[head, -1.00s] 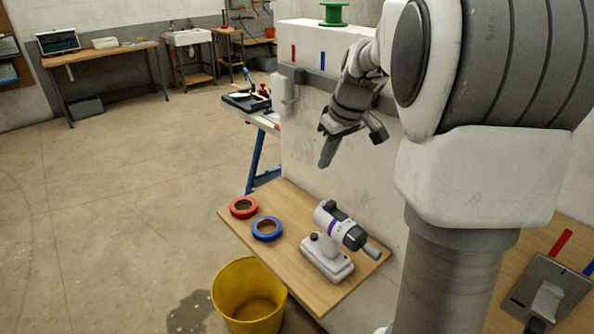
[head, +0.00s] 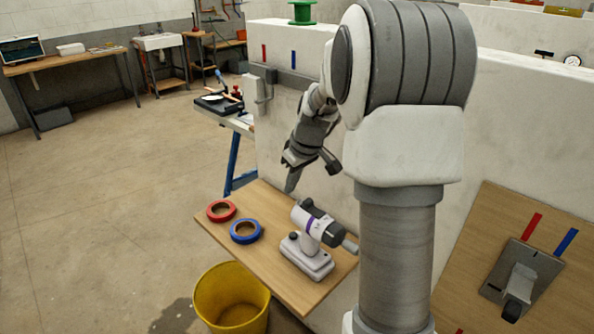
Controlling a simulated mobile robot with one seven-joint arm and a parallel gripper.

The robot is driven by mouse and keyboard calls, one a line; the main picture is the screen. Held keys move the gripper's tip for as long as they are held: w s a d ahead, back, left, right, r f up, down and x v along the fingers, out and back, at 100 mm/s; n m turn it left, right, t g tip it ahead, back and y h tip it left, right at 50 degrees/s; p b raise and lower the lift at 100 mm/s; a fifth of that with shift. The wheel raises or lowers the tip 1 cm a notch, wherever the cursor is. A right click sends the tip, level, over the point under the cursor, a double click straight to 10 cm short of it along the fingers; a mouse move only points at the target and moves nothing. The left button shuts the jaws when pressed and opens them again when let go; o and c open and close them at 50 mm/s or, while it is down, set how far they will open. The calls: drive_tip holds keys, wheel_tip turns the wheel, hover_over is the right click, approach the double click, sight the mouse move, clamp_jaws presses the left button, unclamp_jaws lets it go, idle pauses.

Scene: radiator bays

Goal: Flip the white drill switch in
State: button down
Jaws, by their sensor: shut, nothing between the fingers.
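The white drill (head: 311,243) stands on a wooden shelf (head: 262,273) that juts out from a low wall. It has a purple band and a dark chuck pointing to the right, and rests on a white base. Its switch is too small to make out. My gripper (head: 291,184) is shut and empty, fingers pointing down, above and slightly left of the drill's rear end and apart from it in the picture.
A red tape roll (head: 221,211) and a blue tape roll (head: 246,231) lie left of the drill. A yellow bucket (head: 231,299) stands on the floor below. A lever plate (head: 522,280) on a wooden board is at right. The floor at left is clear.

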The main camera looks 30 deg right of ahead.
sight(310, 205)
drive_tip(key=s, duration=0.1)
drive_tip(key=s+d, duration=0.1)
drive_tip(key=s, duration=0.1)
drive_tip(key=shift+s, duration=0.2)
drive_tip(key=shift+s+d, duration=0.15)
drive_tip(key=shift+s, duration=0.1)
drive_tip(key=s, duration=0.1)
drive_tip(key=s+d+b, duration=0.1)
drive_tip(key=s, duration=0.1)
drive_tip(key=shift+s+f+b, duration=0.1)
drive_tip(key=shift+b, duration=0.2)
drive_tip(key=w, duration=0.2)
drive_tip(key=w+a+r, duration=0.1)
drive_tip(key=w, duration=0.1)
drive_tip(key=shift+a, duration=0.1)
drive_tip(key=p+v, duration=0.1)
drive_tip(key=v, duration=0.8)
drive_tip(key=shift+s, duration=0.25)
